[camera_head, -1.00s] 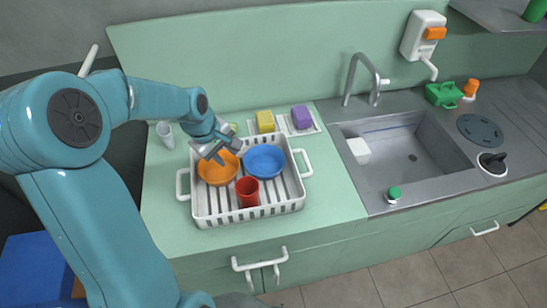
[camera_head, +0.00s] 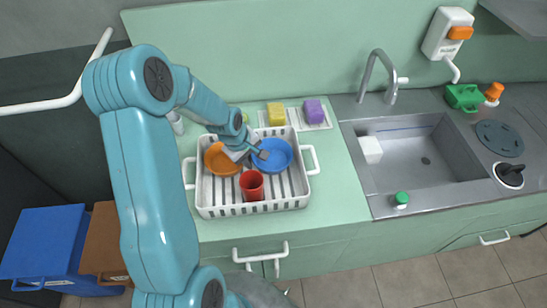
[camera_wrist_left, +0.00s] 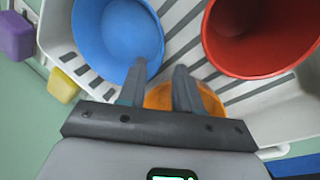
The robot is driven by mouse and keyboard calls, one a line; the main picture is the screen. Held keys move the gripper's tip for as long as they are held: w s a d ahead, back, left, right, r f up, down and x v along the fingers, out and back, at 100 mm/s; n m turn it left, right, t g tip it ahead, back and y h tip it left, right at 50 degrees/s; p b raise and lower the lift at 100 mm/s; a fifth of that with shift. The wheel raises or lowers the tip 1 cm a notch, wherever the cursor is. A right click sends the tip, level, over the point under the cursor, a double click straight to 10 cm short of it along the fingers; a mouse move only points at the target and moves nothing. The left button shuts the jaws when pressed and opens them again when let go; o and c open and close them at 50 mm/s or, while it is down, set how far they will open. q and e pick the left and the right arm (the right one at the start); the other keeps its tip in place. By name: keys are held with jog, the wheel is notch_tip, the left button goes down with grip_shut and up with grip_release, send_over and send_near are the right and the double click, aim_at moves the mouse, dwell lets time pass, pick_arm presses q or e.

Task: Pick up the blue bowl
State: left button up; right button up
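The blue bowl (camera_head: 274,161) sits in the right half of the white dish rack, its near-left rim partly covered by my gripper. It also shows in the left wrist view (camera_wrist_left: 112,38). My left gripper (camera_head: 252,156) is over the rack between the blue bowl and the orange bowl (camera_head: 217,161). In the left wrist view, its two fingers (camera_wrist_left: 160,75) are apart with nothing clamped. One fingertip overlaps the blue bowl's rim, and the other is just outside it. I cannot tell whether they touch the rim. My right gripper is not in view.
A red cup (camera_head: 252,186) stands in the white rack (camera_head: 222,211), close in front of the bowls. Yellow (camera_head: 276,114) and purple (camera_head: 314,111) sponges lie behind the rack. The sink (camera_head: 410,155) is to the right, with clear counter (camera_head: 341,190) between.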

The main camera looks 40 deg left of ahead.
aim_at(256, 164)
pick_arm(q)
jog(key=x, duration=0.2)
jog(key=p+x, duration=0.1)
jog(key=x, duration=0.1)
jog(key=shift+d+f, duration=0.2)
jog(key=shift+f, duration=0.05)
jog(key=shift+w+f, duration=0.3)
jog(key=shift+f, duration=0.05)
jog(key=shift+s+r, duration=0.1)
jog(key=shift+s, duration=0.15)
jog(key=shift+c, duration=1.2)
grip_shut()
